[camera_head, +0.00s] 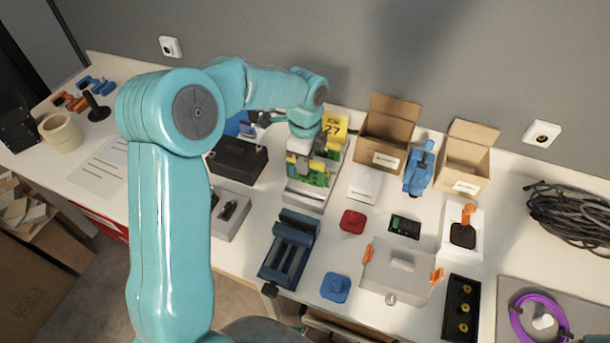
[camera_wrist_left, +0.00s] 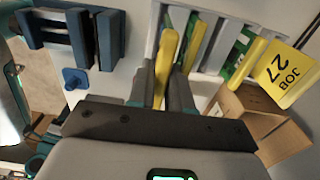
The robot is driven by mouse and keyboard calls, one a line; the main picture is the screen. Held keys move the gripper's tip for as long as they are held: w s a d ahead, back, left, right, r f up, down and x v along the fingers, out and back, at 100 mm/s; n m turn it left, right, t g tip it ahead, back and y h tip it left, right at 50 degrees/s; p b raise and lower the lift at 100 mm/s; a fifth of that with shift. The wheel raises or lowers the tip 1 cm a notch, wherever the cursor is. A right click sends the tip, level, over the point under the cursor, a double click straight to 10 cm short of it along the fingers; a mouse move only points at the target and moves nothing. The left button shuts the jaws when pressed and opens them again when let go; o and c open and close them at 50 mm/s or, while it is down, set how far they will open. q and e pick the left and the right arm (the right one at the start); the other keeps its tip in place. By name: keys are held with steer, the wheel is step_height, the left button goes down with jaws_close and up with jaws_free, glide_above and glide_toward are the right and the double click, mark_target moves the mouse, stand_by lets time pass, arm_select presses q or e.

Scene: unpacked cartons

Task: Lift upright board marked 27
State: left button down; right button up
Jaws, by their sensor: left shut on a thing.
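A white rack (camera_head: 303,196) stands mid-table and holds upright green boards (camera_head: 318,179) with yellow edges. A yellow card reading JOB 27 (camera_head: 334,126) stands at its far end; the card also shows in the left wrist view (camera_wrist_left: 284,73). My left gripper (camera_head: 306,166) points down over the rack. In the left wrist view its fingers (camera_wrist_left: 170,88) are shut on a yellow-edged board (camera_wrist_left: 166,58). Another yellow edge (camera_wrist_left: 194,46) is close beside it. The fingers hide most of the held board, and I cannot tell whether its lower edge is in the slot. My right gripper is not in view.
A blue slotted holder (camera_head: 290,249) stands in front of the rack. Open cartons (camera_head: 385,133) and a blue tool (camera_head: 418,168) stand to the right. A black box (camera_head: 237,159) is at the left. A red block (camera_head: 352,221) lies on the white table close by.

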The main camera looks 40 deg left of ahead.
arm_select(q)
step_height(320, 180, up, 12)
steer(key=shift+f, duration=0.15)
stand_by(0.4)
